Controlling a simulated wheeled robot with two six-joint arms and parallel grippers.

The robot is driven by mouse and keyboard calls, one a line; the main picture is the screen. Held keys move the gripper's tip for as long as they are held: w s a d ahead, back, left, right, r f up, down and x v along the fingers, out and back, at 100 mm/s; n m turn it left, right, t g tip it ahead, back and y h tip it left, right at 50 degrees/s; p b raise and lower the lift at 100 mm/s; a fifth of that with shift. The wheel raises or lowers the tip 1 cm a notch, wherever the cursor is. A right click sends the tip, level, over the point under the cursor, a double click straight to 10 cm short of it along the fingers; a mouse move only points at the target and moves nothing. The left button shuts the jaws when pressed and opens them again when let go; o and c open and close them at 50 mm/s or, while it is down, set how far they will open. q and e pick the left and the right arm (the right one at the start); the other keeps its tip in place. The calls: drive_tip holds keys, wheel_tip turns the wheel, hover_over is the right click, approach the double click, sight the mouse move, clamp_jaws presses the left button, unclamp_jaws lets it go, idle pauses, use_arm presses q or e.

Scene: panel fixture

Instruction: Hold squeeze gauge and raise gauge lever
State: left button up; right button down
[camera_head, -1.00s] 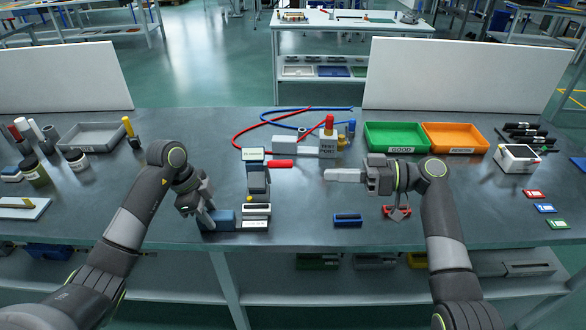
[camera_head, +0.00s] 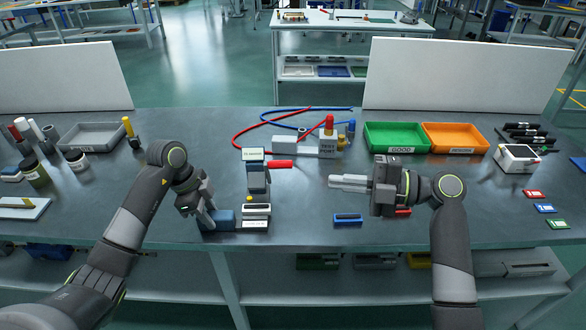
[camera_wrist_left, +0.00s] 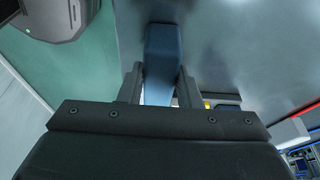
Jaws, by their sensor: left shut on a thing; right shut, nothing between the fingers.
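The gauge stands near the table's front, left of centre: a dark upright post (camera_head: 257,182) with a pale display on top. A red lever (camera_head: 281,163) sticks out level to the right from the post. A blue block (camera_head: 222,222) lies at the gauge's lower left. My left gripper (camera_head: 208,217) is shut on this blue block, which also shows between the fingers in the left wrist view (camera_wrist_left: 162,60). My right gripper (camera_head: 332,182) is shut and empty, pointing left. Its pale fingertips are to the right of the lever and a little nearer the front, apart from it.
A test port block (camera_head: 327,146) with red and blue hoses stands behind the lever. Green (camera_head: 397,137) and orange (camera_head: 455,138) trays stand at the back right. A small blue-black piece (camera_head: 348,219) lies below the right gripper. A grey tray (camera_head: 92,137) stands left.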

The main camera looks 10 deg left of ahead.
drive_tip(key=w+a+f, duration=0.1)
drive_tip(key=w+a, duration=0.2)
drive_tip(key=a, duration=0.8)
drive_tip(key=shift+f+n, duration=0.25)
drive_tip(key=shift+n, duration=0.05)
drive_tip(key=shift+w, duration=0.1)
drive_tip(key=shift+w+a+r+m+h, duration=0.15)
drive_tip(key=shift+w+r+m, duration=0.2)
drive_tip(key=shift+w+m, duration=0.2)
drive_tip(key=shift+w+a+r+m+h, duration=0.1)
drive_tip(key=shift+w+a+r+m, duration=0.1)
drive_tip(key=shift+w+r+m, duration=0.35)
drive_tip(key=shift+w+a+r+m+h, duration=0.15)
drive_tip(key=shift+w+m, duration=0.25)
drive_tip(key=shift+w, duration=0.35)
drive_tip(key=shift+g, duration=0.3)
